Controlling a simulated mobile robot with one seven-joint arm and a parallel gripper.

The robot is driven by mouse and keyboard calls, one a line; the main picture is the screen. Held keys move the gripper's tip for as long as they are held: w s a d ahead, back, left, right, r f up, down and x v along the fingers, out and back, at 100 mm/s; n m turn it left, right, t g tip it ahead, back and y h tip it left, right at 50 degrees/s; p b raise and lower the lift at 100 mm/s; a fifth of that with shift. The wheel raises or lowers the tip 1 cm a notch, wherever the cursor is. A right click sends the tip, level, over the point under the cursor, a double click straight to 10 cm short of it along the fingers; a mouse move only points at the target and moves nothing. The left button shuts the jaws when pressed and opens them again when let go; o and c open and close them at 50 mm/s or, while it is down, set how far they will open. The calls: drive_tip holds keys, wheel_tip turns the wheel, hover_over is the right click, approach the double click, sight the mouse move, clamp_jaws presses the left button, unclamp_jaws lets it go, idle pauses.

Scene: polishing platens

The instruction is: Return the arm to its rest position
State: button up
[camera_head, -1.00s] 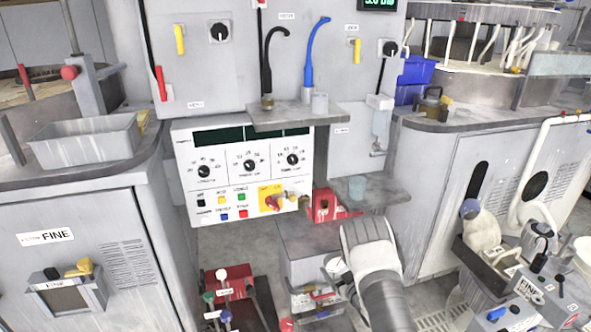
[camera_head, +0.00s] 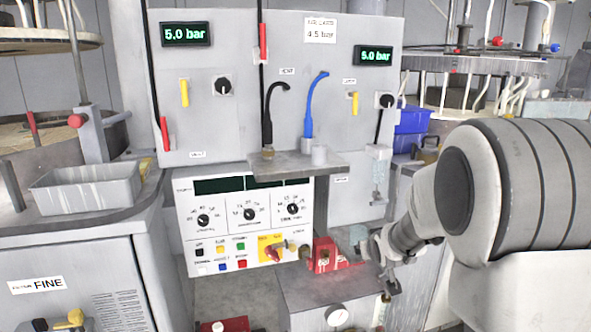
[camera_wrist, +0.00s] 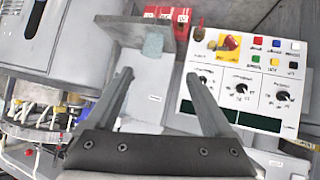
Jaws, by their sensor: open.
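My arm (camera_head: 480,195) fills the right side of the head view and reaches in toward the panel. My gripper (camera_wrist: 158,76) shows two dark fingers spread apart in the wrist view, with nothing between them. In the head view the gripper end is small and partly hidden, at the right of a red block (camera_head: 325,256). In the wrist view a pale blue cup (camera_wrist: 153,43) and the control panel (camera_wrist: 243,85) lie beyond the fingers.
The control panel (camera_head: 248,215) has knobs and coloured buttons. A shelf (camera_head: 295,166) juts out above it, near black and blue hoses. A grey tray (camera_head: 85,188) stands at left, with a cabinet marked FINE below. Blue bins (camera_head: 410,122) sit behind my arm.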

drive_tip(key=s+a+r+m+g, duration=0.1)
drive_tip(key=s+r, duration=0.3)
drive_tip(key=s, duration=0.5)
drive_tip(key=s+a+r+g, duration=0.1)
drive_tip(key=s+r+g, duration=0.1)
drive_tip(key=s+r, duration=0.45)
drive_tip(key=s+a+f+g, duration=0.1)
drive_tip(key=s, duration=0.9)
drive_tip(key=s+a+f+g, duration=0.1)
drive_tip(key=s+a, duration=0.1)
drive_tip(key=s, duration=0.9)
wheel_tip(320, 180, up, 19)
drive_tip(key=p, duration=1.8)
drive_tip(key=shift+w+d+f+y, duration=0.2)
drive_tip(key=shift+w+d+y, duration=0.1)
drive_tip(key=shift+y, duration=0.1)
